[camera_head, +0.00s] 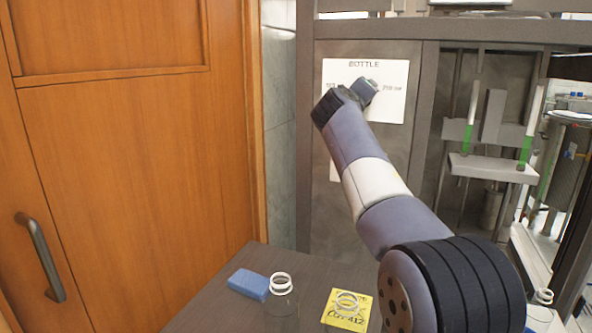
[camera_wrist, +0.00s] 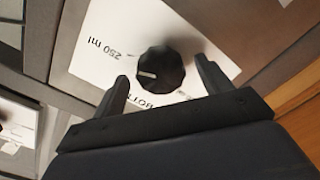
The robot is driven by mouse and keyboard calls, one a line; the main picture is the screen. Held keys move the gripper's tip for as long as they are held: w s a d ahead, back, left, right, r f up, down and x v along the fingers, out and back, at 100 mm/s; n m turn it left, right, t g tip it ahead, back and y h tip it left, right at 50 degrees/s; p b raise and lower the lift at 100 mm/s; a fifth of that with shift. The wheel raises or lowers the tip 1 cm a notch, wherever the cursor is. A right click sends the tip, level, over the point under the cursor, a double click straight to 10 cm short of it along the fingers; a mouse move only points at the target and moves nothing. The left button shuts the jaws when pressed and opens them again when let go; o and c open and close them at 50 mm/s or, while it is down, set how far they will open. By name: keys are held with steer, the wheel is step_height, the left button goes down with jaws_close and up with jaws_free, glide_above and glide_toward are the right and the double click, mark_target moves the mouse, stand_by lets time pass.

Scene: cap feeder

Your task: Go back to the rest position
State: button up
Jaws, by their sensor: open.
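My gripper (camera_wrist: 162,70) is open in the wrist view, one finger on each side of a black dial knob (camera_wrist: 160,70) with a white mark. Nothing is held between the fingers. I cannot tell how far the fingertips are from the knob. The knob sits on a white label plate (camera_wrist: 95,45) reading "250 ml". In the head view, my arm stretches up from the lower right to the white "BOTTLE" plate (camera_head: 395,105) on the grey cabinet. The fingers cannot be made out there, and my arm covers part of the plate.
A dark table (camera_head: 225,310) stands below my arm. On it are a blue sponge (camera_head: 249,284), a clear bottle (camera_head: 282,300) and a yellow note (camera_head: 345,319) with a clear bottle on it. A wooden door (camera_head: 110,150) is at left. A machine frame (camera_head: 490,165) stands at right.

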steer(key=shift+w+d, duration=0.2)
steer(key=shift+w, duration=0.35)
steer(key=b+v, duration=0.3)
steer(key=v, duration=0.8)
steer(key=w+d+n+p, duration=0.4)
steer(key=w+n+p, duration=0.6)
steer(key=n+p, duration=1)
steer(key=shift+r, duration=0.25)
steer(key=shift+d+n, duration=0.1)
steer(key=shift+n, duration=0.2)
